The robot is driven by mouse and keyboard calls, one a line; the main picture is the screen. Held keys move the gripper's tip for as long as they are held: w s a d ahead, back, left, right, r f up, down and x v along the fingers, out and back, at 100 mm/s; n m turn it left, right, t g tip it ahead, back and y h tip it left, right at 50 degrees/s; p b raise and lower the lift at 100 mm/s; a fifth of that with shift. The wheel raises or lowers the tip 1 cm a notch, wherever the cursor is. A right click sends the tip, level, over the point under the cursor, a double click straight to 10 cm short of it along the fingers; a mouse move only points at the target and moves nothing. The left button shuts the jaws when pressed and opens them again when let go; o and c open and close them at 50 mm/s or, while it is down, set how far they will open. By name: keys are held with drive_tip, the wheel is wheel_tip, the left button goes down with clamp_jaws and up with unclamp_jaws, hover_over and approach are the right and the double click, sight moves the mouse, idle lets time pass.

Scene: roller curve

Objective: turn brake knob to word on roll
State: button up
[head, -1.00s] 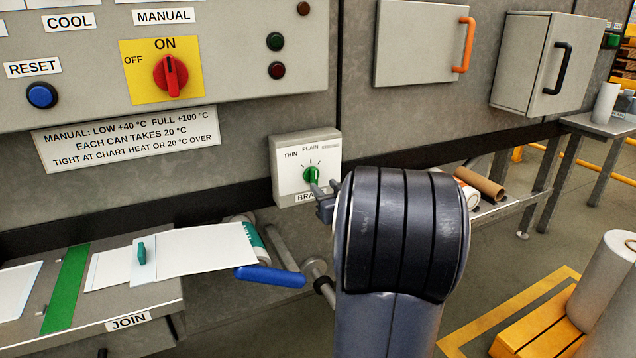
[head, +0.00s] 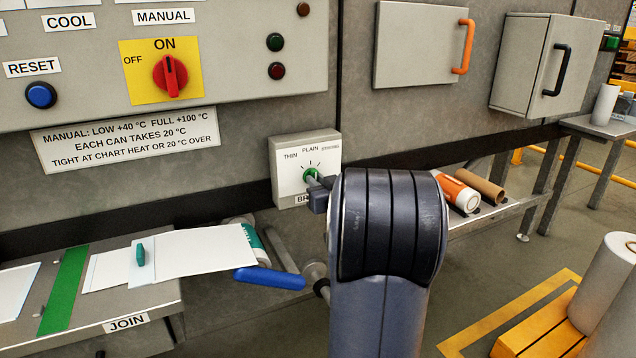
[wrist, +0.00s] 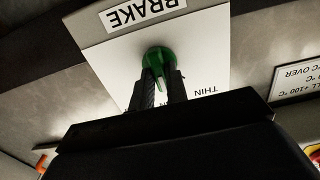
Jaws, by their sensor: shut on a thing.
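In the wrist view the knob (wrist: 158,58) shows upside down, below the BRAKE label. My gripper (head: 318,184) is shut on the knob, with its fingers (wrist: 161,82) on either side of it. The fingers hide which mark the knob points at. A roll with a green-and-white label (head: 253,238) lies under the white sheet at the join table; its word is mostly covered and unreadable.
A blue handle (head: 270,277) and metal bars stand out below the brake plate. An orange-and-white roll (head: 457,193) and a brown tube (head: 483,186) lie on the shelf at right. The control panel with a red knob (head: 170,75) is above left.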

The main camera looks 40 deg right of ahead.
clamp_jaws()
drive_tip(key=shift+n, duration=0.4)
drive_tip(key=shift+n+b, duration=1.45)
drive_tip(key=shift+n, duration=2.15)
drive_tip(key=o, duration=0.6)
unclamp_jaws()
